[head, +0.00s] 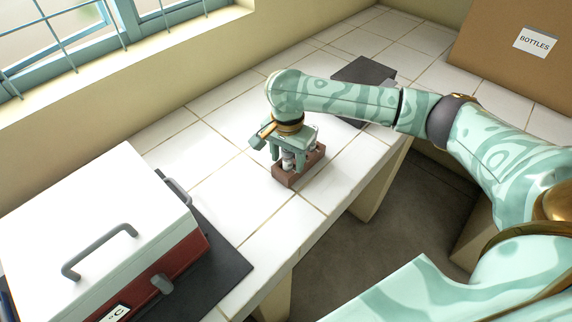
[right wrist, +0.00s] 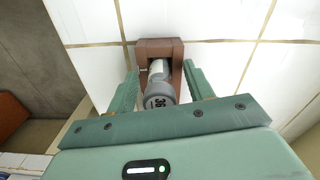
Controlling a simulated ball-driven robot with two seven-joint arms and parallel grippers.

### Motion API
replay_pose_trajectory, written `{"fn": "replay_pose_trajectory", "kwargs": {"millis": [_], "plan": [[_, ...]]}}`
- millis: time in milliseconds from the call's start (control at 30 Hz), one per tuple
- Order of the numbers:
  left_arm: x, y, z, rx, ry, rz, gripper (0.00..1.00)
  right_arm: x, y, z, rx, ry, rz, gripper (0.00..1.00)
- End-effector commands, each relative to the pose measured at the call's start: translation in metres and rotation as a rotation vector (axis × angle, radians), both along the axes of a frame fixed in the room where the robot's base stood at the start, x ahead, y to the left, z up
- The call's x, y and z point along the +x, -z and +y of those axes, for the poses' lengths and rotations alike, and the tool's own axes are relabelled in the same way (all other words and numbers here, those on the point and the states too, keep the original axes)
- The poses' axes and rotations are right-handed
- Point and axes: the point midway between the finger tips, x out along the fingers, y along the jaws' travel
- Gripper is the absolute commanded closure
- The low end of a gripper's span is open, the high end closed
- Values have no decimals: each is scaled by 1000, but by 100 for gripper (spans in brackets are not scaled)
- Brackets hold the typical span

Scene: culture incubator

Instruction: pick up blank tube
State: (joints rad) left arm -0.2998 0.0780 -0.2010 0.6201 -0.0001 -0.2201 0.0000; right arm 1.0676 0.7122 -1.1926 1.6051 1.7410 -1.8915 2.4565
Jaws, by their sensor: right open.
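A small brown rack (head: 287,180) stands on the white tiled counter, and it also shows in the right wrist view (right wrist: 144,46). In it is a tube (head: 289,160) with a pale body and a grey end; in the right wrist view the tube (right wrist: 159,98) shows dark characters on that end, hard to read. Whether it is the blank tube I cannot tell. My right gripper (head: 291,158) is open, pointing down over the rack, its fingers on either side of the tube with gaps showing. The gripper's body partly hides the rack. My left gripper is out of view.
A white and red box (head: 110,225) with grey handles sits on a dark mat (head: 225,275) at the left front. Another dark mat (head: 362,72) lies behind my right arm. A brown box marked BOTTLES (head: 485,50) stands at the back right. Tiles left of the rack are clear.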

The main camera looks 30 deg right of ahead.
Motion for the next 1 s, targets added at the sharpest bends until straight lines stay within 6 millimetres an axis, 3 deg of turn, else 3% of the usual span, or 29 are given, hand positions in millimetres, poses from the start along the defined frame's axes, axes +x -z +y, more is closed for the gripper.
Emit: {"fn": "replay_pose_trajectory", "kwargs": {"millis": [167, 333, 733, 1000], "plan": [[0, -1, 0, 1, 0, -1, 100, 0, -2, 0, 1, -1, -3, 48], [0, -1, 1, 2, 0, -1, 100, 0, -2, 0, 1, -1, -3, 95], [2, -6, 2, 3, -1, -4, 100, 0, -8, 0, 1, -1, -3, 96], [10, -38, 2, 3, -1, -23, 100, -5, -48, -1, 1, 0, -6, 96]]}}
